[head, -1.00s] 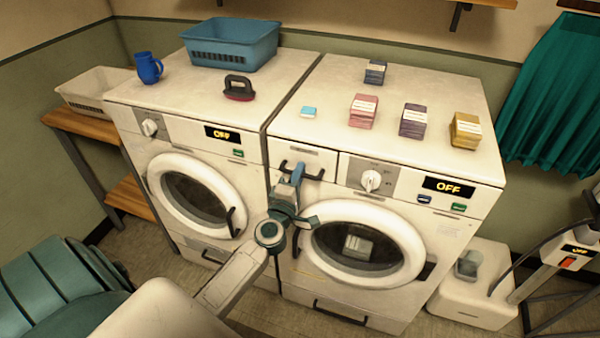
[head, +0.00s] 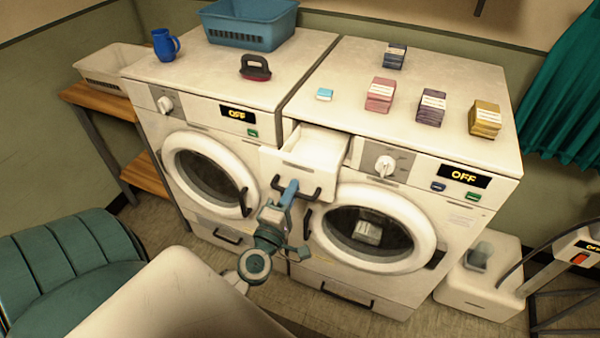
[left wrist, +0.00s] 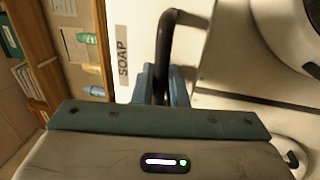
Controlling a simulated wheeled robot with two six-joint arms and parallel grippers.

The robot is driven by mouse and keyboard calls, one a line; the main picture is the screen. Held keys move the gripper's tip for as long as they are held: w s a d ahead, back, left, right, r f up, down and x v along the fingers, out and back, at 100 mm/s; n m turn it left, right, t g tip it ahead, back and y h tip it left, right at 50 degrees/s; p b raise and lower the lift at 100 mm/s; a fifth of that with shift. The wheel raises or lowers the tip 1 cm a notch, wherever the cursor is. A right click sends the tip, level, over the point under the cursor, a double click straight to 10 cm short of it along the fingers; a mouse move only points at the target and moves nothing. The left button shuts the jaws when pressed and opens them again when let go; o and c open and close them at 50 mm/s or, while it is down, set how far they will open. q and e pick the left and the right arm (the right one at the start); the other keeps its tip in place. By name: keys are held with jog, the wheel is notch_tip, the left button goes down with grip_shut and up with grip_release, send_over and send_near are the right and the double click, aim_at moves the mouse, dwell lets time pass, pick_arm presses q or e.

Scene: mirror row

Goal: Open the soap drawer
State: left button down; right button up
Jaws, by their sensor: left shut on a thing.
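The soap drawer (head: 308,150) is pulled out of the upper left of the right-hand washer (head: 430,240). Its inside shows pale and looks empty. Its dark bar handle (head: 312,192) runs across the drawer front. My left gripper (head: 289,190) is shut on this handle, with its blue fingers around the bar. In the left wrist view the fingers (left wrist: 160,85) close on the dark handle (left wrist: 164,45), beside the printed word SOAP (left wrist: 123,50). My right gripper is not in view.
On the washer tops are a blue basket (head: 250,25), a blue mug (head: 165,44), a dark red-based brush (head: 255,67), a small cyan block (head: 324,94) and several wrapped stacks (head: 432,107). A teal chair (head: 75,250) stands at lower left. A white scale-like unit (head: 490,290) stands at right.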

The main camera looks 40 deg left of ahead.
pick_arm(q)
jog(key=shift+s+d, duration=0.15)
jog(key=shift+s, duration=0.25)
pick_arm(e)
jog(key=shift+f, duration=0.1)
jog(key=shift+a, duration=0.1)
pick_arm(q)
jog(key=c, duration=1.8)
grip_release()
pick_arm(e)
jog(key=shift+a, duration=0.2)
pick_arm(q)
jog(key=shift+f, duration=0.1)
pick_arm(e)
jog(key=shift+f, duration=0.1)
